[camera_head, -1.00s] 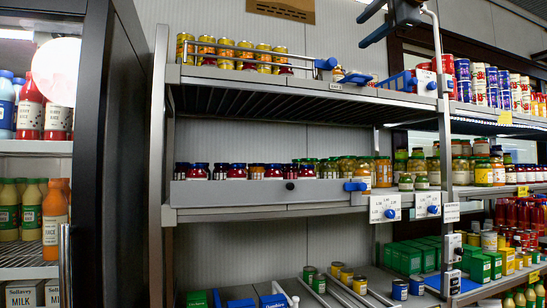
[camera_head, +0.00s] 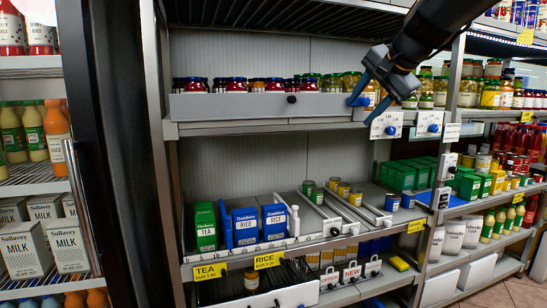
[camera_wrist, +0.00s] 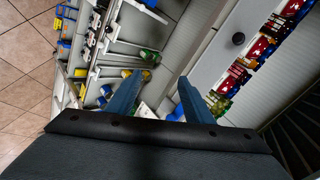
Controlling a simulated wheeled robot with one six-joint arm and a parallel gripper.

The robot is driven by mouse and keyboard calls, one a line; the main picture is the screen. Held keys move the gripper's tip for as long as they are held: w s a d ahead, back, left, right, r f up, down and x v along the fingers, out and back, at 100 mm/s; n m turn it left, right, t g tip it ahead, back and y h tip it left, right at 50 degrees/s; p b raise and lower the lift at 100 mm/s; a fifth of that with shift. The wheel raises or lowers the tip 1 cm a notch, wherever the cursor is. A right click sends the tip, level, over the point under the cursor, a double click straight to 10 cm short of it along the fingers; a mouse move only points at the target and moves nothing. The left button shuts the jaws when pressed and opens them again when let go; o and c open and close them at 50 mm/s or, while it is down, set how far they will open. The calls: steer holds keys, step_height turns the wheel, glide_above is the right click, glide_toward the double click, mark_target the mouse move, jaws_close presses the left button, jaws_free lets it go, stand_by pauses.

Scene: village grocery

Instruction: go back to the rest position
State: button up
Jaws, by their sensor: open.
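My gripper (camera_head: 364,102) hangs from the upper right of the head view, in front of the middle shelf near its right end. Its two blue fingers are spread apart. In the wrist view my gripper (camera_wrist: 155,100) shows both blue fingers apart, with nothing between them. Its fingers point toward the shelving, and I see no contact with any jar. Part of the middle shelf's right end is hidden behind my gripper and arm.
The middle shelf (camera_head: 240,127) carries a row of jars behind a grey front board. The lower shelf holds a tea box (camera_head: 204,228), blue rice boxes (camera_head: 245,228) and tins. A fridge with milk cartons (camera_head: 66,246) stands at left. The floor (camera_head: 500,293) is clear at lower right.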

steer(key=s+a+f+n+g, duration=0.1)
steer(key=s+f+n+g, duration=0.1)
steer(key=s+f, duration=0.5)
steer(key=s+a+f+n+g+h, duration=0.1)
steer(key=s+f, duration=0.1)
steer(key=f, duration=0.9)
steer(key=s+a+f+n+g, duration=0.1)
steer(key=s+f+n+g, duration=0.1)
steer(key=s+f, duration=0.5)
steer(key=s+a+f+n+g+h, duration=0.1)
steer(key=s+f+n+g, duration=0.3)
steer(key=s+f, duration=1.2)
steer(key=shift+n+h, duration=0.4)
steer(key=shift+n, duration=0.4)
steer(key=shift+w, duration=0.1)
steer(key=shift+c, duration=0.4)
